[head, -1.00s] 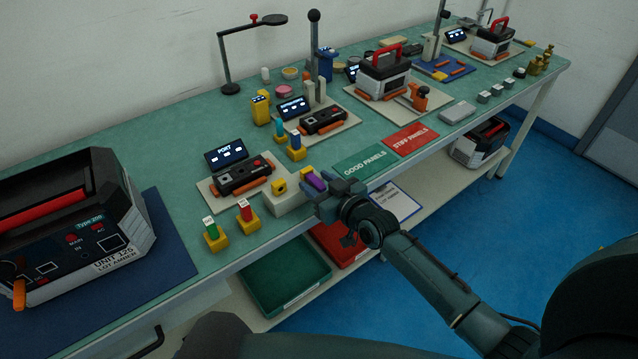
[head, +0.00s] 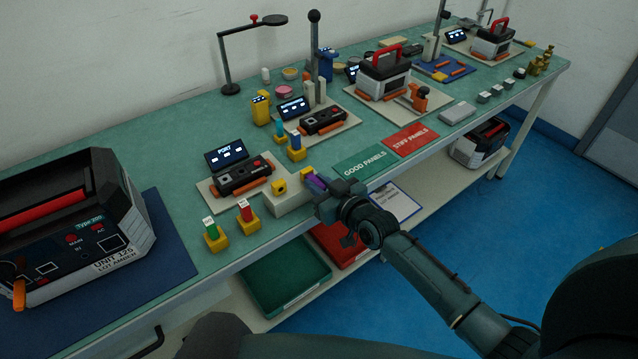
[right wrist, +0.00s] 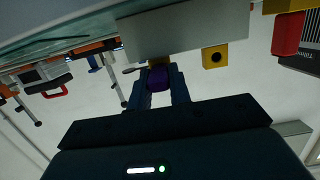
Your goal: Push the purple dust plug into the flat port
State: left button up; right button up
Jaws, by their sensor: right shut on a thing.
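The purple dust plug (head: 316,183) is held between the fingers of my right gripper (head: 322,190), at the front edge of the bench. The right wrist view shows the plug (right wrist: 158,77) between the two blue fingers (right wrist: 159,90). The plug points at a pale block (head: 289,203) that carries two yellow port pieces. The left yellow piece (head: 279,187) shows a dark round hole. The other yellow piece (head: 306,172) is right behind the plug, and its opening is hidden. I cannot tell whether the plug touches it. My left gripper is not in view.
A port tester (head: 243,175) with a lit screen (head: 226,152) sits behind the block. Green (head: 212,234) and red (head: 246,213) plugs stand in yellow holders to its left. A green mat (head: 365,166) lies to the right. Green (head: 283,279) and red bins sit below.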

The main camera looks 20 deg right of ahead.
jog(key=shift+p+v, duration=0.5)
jog(key=shift+v, duration=0.35)
grip_shut()
dwell(0.9)
jog(key=shift+s+d+f+p, duration=0.1)
jog(key=shift+s+d+p, duration=0.1)
jog(key=shift+s, duration=0.15)
jog(key=shift+s+d+f+p, duration=0.1)
jog(key=shift+s+p, duration=0.1)
jog(key=shift+s, duration=0.15)
